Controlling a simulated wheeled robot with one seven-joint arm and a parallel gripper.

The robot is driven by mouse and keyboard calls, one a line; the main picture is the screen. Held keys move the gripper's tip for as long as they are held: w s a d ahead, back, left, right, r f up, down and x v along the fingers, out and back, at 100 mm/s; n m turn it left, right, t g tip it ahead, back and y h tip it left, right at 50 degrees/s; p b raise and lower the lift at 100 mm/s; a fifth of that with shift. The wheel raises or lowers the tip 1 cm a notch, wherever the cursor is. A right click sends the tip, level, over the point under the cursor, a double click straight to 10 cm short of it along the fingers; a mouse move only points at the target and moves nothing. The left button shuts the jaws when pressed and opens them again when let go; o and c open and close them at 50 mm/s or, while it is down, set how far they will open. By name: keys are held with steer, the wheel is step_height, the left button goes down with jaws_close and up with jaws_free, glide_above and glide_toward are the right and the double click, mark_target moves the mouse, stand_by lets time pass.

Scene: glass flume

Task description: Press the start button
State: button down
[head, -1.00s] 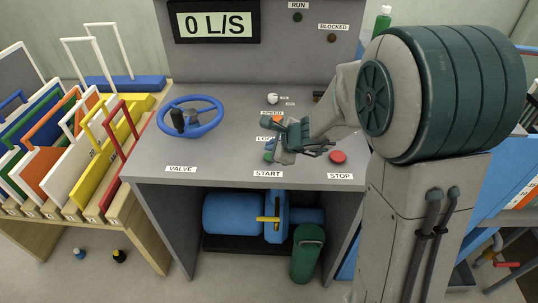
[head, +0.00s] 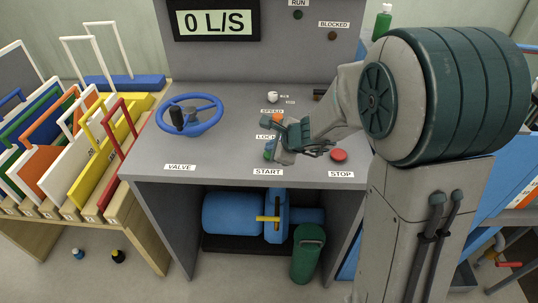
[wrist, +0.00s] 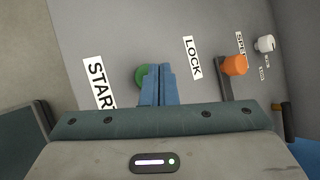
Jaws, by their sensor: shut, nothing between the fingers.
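The green start button (wrist: 141,76) shows in the wrist view beside the START label (wrist: 98,84), partly hidden behind my fingers. In the head view the green start button (head: 268,155) shows as a small patch left of my gripper. My gripper (head: 276,153) is shut and empty, low over the console just above the START label (head: 268,172). In the wrist view the tips of my gripper (wrist: 159,68) overlap the button's right side. I cannot tell whether they touch it.
A red stop button (head: 339,155) sits right of my gripper. A blue valve wheel (head: 190,115) stands on the console's left. An orange lever knob (wrist: 234,65) and a white knob (wrist: 265,43) lie past the LOCK label (wrist: 192,57). The display (head: 216,22) reads 0 L/S.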

steer(key=shift+f+b, duration=0.5)
steer(key=shift+b, duration=0.1)
stand_by(0.7)
steer(key=shift+r, duration=0.15)
steer(key=shift+r+p, duration=0.8)
steer(key=shift+r, duration=0.05)
step_height(320, 180, up, 6)
steer(key=p, duration=0.5)
stand_by(0.4)
